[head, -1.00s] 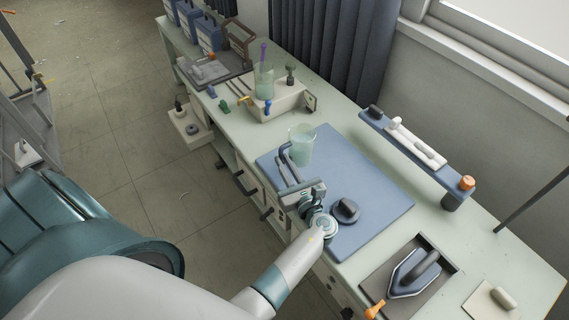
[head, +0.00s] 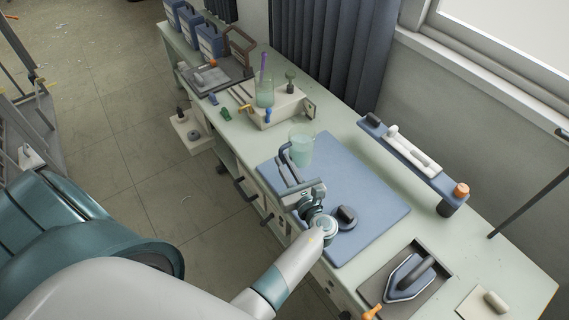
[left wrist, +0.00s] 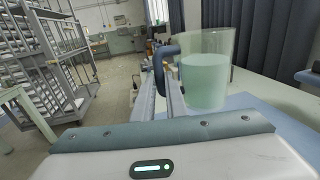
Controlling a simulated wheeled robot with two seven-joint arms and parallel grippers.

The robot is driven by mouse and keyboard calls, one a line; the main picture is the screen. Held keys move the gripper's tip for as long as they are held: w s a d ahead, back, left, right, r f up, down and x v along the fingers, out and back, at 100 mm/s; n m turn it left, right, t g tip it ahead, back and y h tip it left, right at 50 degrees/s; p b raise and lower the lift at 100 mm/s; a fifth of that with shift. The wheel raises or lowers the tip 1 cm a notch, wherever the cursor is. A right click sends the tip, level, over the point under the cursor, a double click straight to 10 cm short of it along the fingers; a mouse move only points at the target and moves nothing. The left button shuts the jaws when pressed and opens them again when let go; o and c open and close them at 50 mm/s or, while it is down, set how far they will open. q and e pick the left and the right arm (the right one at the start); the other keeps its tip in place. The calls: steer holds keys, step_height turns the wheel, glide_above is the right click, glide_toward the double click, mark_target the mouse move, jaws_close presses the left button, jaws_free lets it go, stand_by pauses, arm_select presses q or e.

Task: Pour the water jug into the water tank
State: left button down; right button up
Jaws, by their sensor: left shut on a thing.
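The water jug (head: 301,150) is a clear vessel with pale green liquid and a dark blue handle. It stands upright at the far left part of the blue mat; I cannot tell whether its base touches the mat. It fills the upper right of the left wrist view (left wrist: 205,80). My left gripper (head: 287,166) is shut on the jug's handle, which also shows between the fingers in the left wrist view (left wrist: 163,68). A clear vessel with green liquid (head: 264,93), probably the water tank, stands by a pale block farther back, with a purple stick in it. My right gripper is out of view.
The pale block (head: 284,108) carries small coloured knobs. A blue rack with an orange knob (head: 461,190) stands along the window side. A dark round knob-like object (head: 346,216) lies on the blue mat (head: 375,210). An iron-like tool (head: 411,275) sits in a tray at front.

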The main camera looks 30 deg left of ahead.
arm_select(q)
steer(key=shift+w, duration=0.1)
stand_by(0.5)
steer(key=shift+w+a, duration=0.1)
steer(key=shift+a, duration=0.15)
steer(key=w+a+r+b, duration=0.2)
steer(key=w+a+r, duration=0.2)
steer(key=a, duration=0.6)
steer(key=w+a+r+b, duration=0.2)
steer(key=w+a, duration=0.5)
steer(key=a, duration=0.4)
steer(key=w+a+r+b, duration=0.2)
steer(key=w+a+r, duration=0.3)
steer(key=a, duration=0.6)
steer(key=shift+w+a+r, duration=0.2)
steer(key=shift+w+r, duration=0.1)
steer(key=shift+w, duration=0.05)
